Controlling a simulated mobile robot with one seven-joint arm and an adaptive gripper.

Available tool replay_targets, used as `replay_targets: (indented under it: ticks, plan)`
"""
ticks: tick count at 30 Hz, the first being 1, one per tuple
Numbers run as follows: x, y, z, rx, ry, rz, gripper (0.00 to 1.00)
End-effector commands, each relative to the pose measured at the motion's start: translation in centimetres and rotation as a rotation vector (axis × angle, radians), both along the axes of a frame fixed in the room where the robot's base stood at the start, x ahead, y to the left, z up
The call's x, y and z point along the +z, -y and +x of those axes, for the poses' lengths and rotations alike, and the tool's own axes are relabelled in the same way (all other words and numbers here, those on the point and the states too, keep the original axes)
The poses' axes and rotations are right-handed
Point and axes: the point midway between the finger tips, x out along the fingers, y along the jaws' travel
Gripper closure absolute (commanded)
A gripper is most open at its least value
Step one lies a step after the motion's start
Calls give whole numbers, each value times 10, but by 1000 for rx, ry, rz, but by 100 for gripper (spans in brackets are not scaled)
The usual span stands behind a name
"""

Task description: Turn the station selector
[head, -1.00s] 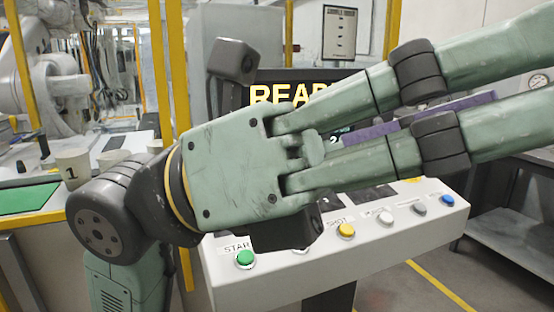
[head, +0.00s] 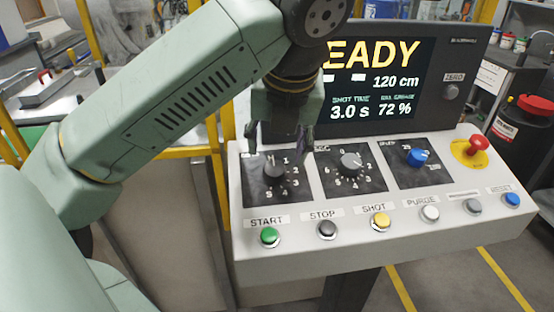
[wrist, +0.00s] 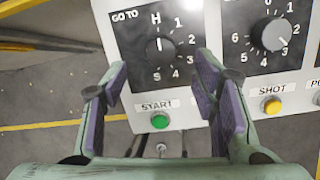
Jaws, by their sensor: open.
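The station selector is a dark round knob (head: 274,174) on a black plate at the panel's left end. In the wrist view, the knob (wrist: 160,50) is under a GO TO label, with H and numbers 1 to 5 around it. Its pale mark points up towards H. My gripper (head: 279,142) is open and hangs above and behind the knob in the head view. In the wrist view, my gripper's purple-padded fingers (wrist: 162,82) are apart, left and right below the knob, with nothing between them. They do not appear to touch the knob.
A second knob (head: 350,164) and a blue knob (head: 417,157) are to the right. A red emergency button (head: 475,147) is at the far right. Several push buttons, including green START (head: 269,237), line the front. A READY screen (head: 385,75) stands behind.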

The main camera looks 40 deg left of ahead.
Motion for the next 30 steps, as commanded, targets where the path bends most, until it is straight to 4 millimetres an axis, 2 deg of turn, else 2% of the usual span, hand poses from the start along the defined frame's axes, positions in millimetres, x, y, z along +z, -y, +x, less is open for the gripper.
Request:
replay_targets:
  ticks: [1,6,12,22,30]
  plan:
    - [-11,-2,3,-5,0,-4,46]
    - [-38,-11,9,-5,-1,-3,46]
    - [-56,-18,15,-5,1,-1,46]
    - [-59,-19,16,-5,1,-1,46]
    - [-59,-19,16,-5,1,-1,64]
